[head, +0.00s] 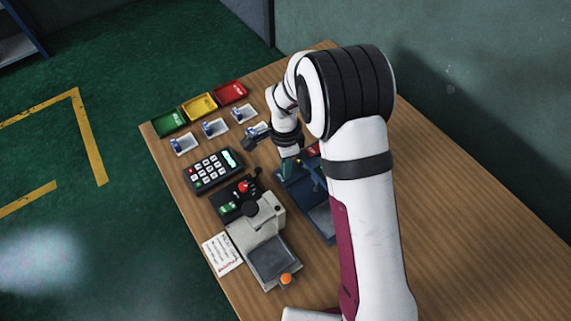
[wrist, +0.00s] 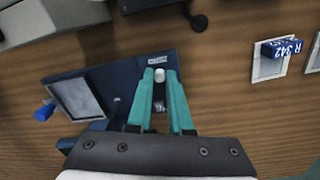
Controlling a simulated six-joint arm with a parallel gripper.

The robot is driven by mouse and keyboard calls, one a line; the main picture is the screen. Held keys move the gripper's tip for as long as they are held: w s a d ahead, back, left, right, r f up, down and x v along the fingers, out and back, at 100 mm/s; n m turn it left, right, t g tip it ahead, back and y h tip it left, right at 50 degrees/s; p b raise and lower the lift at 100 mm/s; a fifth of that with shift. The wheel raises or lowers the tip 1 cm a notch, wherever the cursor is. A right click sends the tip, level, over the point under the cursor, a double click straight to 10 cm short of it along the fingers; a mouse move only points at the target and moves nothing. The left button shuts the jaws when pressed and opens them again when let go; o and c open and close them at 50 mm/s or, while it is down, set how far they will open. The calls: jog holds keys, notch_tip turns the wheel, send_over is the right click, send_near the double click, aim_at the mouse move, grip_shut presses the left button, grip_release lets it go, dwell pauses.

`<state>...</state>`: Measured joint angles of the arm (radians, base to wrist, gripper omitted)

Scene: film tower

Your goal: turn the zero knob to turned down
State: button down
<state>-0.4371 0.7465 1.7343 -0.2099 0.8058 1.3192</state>
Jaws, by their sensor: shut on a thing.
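My gripper (head: 290,165) points down over the dark blue instrument (head: 318,220) in the middle of the table. In the wrist view its two teal fingers (wrist: 160,76) close around a small pale knob (wrist: 159,74), which I take to be the zero knob. It sits on the blue instrument panel (wrist: 125,75), just below a small white label (wrist: 158,58). The label is too small to read. The fingers cover the knob's sides, and its turned position is hard to tell. In the head view my gripper hides the knob.
A grey device (head: 258,222) with an orange knob (head: 286,279) stands left of the instrument. A keypad (head: 213,171), small white trays (head: 215,128) and green, yellow and red trays (head: 200,105) lie farther back. A written card (head: 222,253) lies at the left edge. The table's right side is clear.

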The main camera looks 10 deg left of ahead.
jog(key=n, duration=0.4)
jog(key=shift+n, duration=2.2)
jog(key=c, duration=0.8)
grip_release()
jog(key=shift+c, duration=0.2)
notch_tip(320, 180, up, 16)
jog(key=shift+a, duration=0.25)
jog(key=shift+f, duration=0.1)
